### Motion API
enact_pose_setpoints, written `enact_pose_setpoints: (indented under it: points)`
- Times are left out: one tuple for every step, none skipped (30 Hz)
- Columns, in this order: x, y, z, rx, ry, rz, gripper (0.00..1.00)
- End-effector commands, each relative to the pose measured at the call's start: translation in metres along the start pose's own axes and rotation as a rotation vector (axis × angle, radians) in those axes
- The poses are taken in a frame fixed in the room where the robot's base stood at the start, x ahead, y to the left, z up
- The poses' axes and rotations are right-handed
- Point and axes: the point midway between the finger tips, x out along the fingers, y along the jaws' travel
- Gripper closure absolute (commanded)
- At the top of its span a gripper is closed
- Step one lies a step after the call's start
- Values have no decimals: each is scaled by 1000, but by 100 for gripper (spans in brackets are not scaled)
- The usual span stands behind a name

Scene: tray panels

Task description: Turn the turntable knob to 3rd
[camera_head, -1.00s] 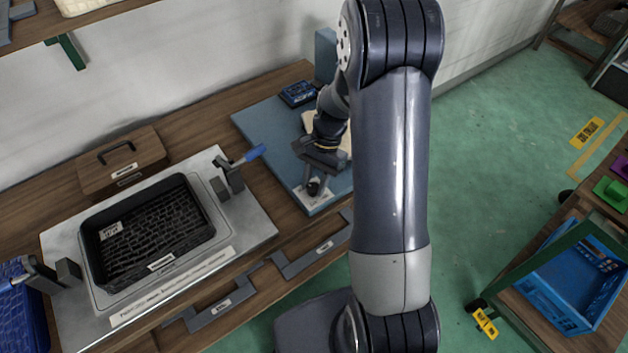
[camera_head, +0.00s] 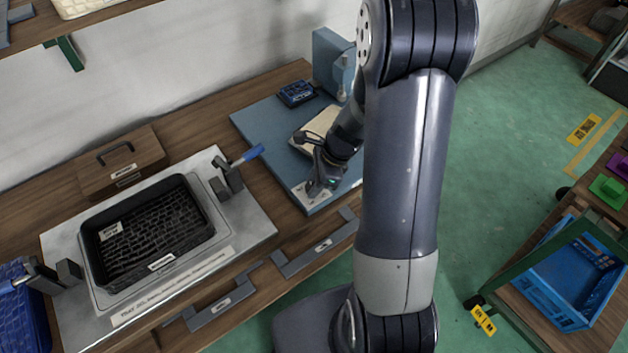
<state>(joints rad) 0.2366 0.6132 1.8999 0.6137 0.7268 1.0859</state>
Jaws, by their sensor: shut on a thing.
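My gripper (camera_head: 322,184) is at the front edge of the blue-grey panel (camera_head: 258,128), low over a white label plate (camera_head: 306,196). It is shut on the small dark turntable knob there, which is mostly hidden by the fingers. The knob's pointer and its position marks are too small and covered to read. A cream turntable plate (camera_head: 310,142) sits on the panel just behind my gripper, partly covered by my arm.
Left stands a black tray (camera_head: 106,267) in a metal fixture with a blue-handled clamp (camera_head: 248,155). A wooden box (camera_head: 121,161) is behind it.

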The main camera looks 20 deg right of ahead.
Motion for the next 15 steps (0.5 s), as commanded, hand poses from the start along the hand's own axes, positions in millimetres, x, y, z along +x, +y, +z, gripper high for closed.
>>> enact_pose_setpoints:
  points:
    - [-1, 1, 0, 31, 1, -13, 92]
    - [-1, 1, 0, 50, 0, -20, 92]
    - [-1, 1, 0, 72, 0, -31, 92]
    - [-1, 1, 0, 89, 0, -37, 92]
    - [0, 1, 0, 104, 0, -43, 92]
    - [0, 1, 0, 122, 0, -50, 92]
    - [0, 1, 0, 135, 0, -56, 92]
    - [0, 1, 0, 148, 0, -61, 92]
    - [0, 1, 0, 161, 0, -66, 92]
    - [0, 1, 0, 169, 0, -70, 92]
    - [0, 1, 0, 178, 1, -74, 92]
    - [0, 1, 0, 188, 1, -78, 92]
    - [0, 1, 0, 195, 0, -81, 92]
    - [0, 1, 0, 200, 0, -83, 92]
    - [0, 2, 0, 206, 0, -85, 92]
